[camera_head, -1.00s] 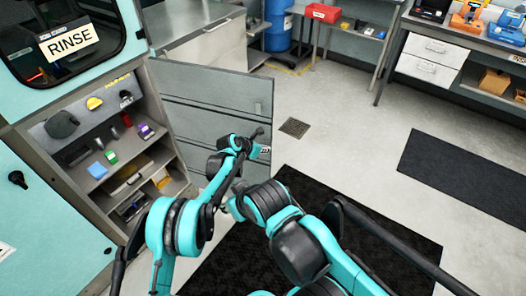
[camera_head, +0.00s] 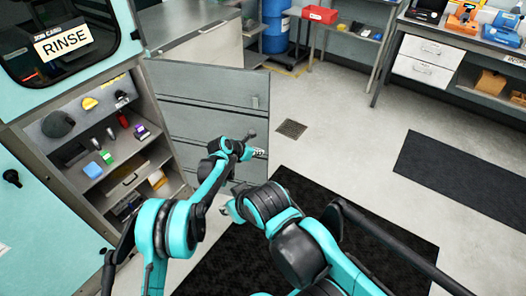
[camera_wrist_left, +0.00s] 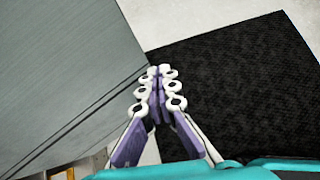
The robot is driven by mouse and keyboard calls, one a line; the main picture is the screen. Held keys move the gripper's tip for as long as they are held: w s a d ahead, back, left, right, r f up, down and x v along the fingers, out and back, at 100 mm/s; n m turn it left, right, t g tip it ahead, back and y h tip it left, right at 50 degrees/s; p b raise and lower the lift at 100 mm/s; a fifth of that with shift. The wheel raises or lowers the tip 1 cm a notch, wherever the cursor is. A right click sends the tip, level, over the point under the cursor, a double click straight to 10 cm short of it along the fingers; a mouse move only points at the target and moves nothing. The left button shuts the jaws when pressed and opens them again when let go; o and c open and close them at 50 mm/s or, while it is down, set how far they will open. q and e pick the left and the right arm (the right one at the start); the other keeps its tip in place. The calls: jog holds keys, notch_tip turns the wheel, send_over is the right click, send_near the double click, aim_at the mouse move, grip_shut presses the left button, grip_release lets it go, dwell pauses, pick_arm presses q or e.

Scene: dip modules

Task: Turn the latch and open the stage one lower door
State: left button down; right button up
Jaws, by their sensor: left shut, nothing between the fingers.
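The grey panel (camera_head: 205,92) reads as the inner face of the lower door. It stands swung out to the right of the open compartment (camera_head: 98,147) under the RINSE window. A small upright fitting (camera_head: 256,102) shows near its free edge. My left gripper (camera_head: 259,152) is by the lower free-edge side of this door in the head view. In the left wrist view its fingers (camera_wrist_left: 158,78) are shut and empty, beside the grey door face (camera_wrist_left: 65,65); contact cannot be told. The outer latch is hidden.
The compartment's shelves hold several small items. A teal door (camera_head: 35,220) with a black knob (camera_head: 12,178) is at left. Black mats (camera_head: 465,175) lie on the floor near a drain (camera_head: 291,129). A grey bench (camera_head: 195,30) stands behind the door; open floor lies right.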

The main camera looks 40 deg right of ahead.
pick_arm(q)
jog(key=s+a+r+p, duration=0.3)
jog(key=s+a+r, duration=0.2)
jog(key=a+r, duration=0.1)
jog(key=shift+r+p, duration=0.35)
jog(key=shift+r, duration=0.05)
pick_arm(e)
jog(key=r, duration=0.3)
jog(key=shift+s+r, duration=0.3)
jog(key=shift+s, duration=0.05)
